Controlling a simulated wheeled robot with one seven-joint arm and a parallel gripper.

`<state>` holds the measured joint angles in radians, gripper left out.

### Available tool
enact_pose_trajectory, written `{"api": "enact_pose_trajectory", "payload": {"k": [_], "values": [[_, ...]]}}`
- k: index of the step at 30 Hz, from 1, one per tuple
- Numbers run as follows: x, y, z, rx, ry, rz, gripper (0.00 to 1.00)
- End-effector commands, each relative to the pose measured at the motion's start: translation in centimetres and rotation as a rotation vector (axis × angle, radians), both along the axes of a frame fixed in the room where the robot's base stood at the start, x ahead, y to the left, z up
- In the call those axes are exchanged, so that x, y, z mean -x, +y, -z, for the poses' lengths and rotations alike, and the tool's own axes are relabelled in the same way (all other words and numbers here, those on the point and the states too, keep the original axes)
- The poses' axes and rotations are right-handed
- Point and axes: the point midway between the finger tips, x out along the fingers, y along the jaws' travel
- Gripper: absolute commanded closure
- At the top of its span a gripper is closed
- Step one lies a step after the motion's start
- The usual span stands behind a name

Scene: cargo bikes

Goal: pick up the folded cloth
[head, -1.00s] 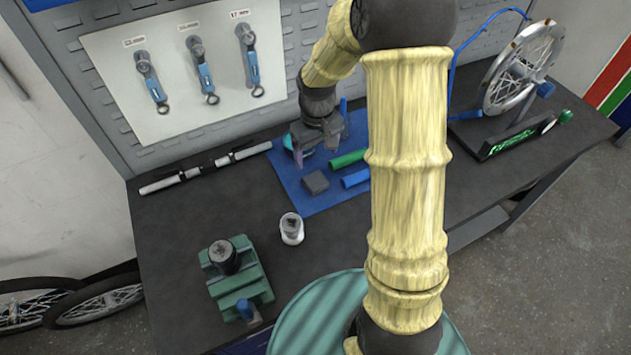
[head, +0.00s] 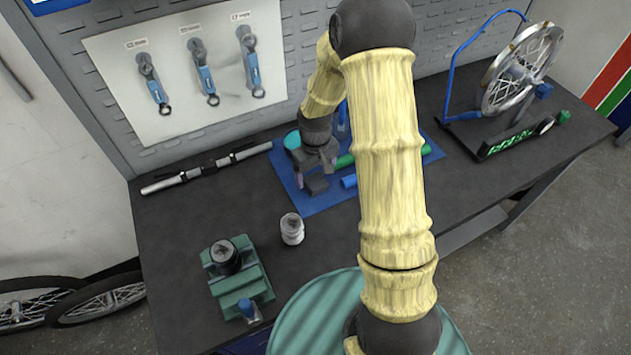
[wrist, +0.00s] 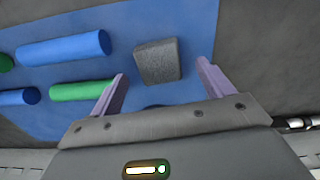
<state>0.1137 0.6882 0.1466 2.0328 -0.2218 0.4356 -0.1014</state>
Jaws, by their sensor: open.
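The folded cloth (head: 317,184) is a small dark grey square pad lying on the blue mat (head: 326,203). In the wrist view the cloth (wrist: 158,61) lies ahead of my gripper (wrist: 163,68), roughly between the lines of its two purple fingers. My gripper (head: 316,171) is open and empty, just above and behind the cloth in the head view. The fingers do not visibly touch the cloth. My own arm hides part of the mat in the head view.
Green and blue rolls lie beside the cloth; a blue roll (wrist: 64,48) and a green roll (wrist: 80,91) are nearest. A white jar (head: 292,229), a green vise (head: 238,280) and a wheel stand (head: 515,135) stand on the bench. Tools hang behind.

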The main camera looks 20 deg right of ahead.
Motion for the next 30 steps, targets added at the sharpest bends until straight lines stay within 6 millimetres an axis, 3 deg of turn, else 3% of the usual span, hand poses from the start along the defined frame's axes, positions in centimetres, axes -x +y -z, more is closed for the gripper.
{"api": "enact_pose_trajectory", "payload": {"k": [7, 24, 30], "values": [[-0.2, 0.0, 2.8, 0.0, 0.001, 0.001, 0.2], [-0.2, 0.0, 3.0, 0.0, 0.0, 0.002, 0.2], [-0.2, 0.0, 3.0, 0.0, 0.0, 0.002, 0.59]]}}
